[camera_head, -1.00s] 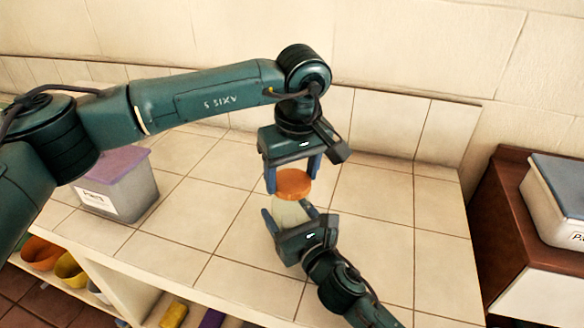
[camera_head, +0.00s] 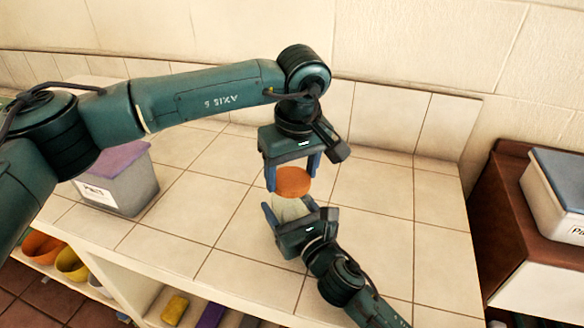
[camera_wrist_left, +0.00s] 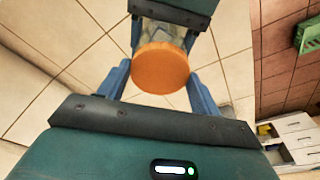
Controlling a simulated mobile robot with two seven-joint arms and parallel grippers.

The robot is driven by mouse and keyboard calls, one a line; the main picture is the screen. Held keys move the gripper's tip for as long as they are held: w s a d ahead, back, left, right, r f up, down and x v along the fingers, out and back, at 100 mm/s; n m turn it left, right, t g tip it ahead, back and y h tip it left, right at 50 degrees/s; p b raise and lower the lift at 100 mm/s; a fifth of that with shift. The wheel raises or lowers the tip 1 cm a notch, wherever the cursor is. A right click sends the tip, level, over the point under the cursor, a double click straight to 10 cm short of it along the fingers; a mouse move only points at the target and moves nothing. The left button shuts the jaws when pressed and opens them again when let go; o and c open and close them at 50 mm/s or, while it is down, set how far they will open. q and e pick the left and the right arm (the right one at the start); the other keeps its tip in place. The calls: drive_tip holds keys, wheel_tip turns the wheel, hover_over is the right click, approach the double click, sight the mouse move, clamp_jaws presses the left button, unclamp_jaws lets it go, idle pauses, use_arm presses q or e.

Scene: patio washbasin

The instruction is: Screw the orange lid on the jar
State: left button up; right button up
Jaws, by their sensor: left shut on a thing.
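The orange lid (camera_head: 293,181) is a flat round disc. My left gripper (camera_head: 292,172) points down from above and is shut on it, a finger on each side; the lid also shows between those fingers in the left wrist view (camera_wrist_left: 160,68). The pale, translucent jar (camera_head: 290,209) is right below the lid, its lower part hidden by my right gripper (camera_head: 288,211). My right gripper comes from the front right with its fingers on both sides of the jar. In the left wrist view the jar (camera_wrist_left: 165,37) shows behind the lid. I cannot tell whether lid and jar touch.
A grey box with a purple lid (camera_head: 118,180) stands on the tiled counter (camera_head: 385,240) at the left. A lidded box (camera_head: 560,190) sits on a brown cabinet at the right. Bowls (camera_head: 70,264) are on a shelf below. The counter right of my grippers is clear.

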drive_tip(key=c, duration=0.5)
use_arm(q)
drive_tip(key=m, duration=0.5)
drive_tip(key=shift+a+m+h, duration=0.15)
drive_tip(key=shift+m+h, duration=0.15)
drive_tip(key=shift+h, duration=0.1)
drive_tip(key=m, duration=0.4)
drive_tip(key=shift+a+h, duration=0.1)
drive_tip(key=shift+h, duration=0.3)
drive_tip(key=m, duration=0.6)
drive_tip(key=shift+w+m+g+h, duration=0.1)
drive_tip(key=shift+m+g+h, duration=0.2)
drive_tip(key=o, duration=1)
drive_tip(key=shift+c, duration=0.2)
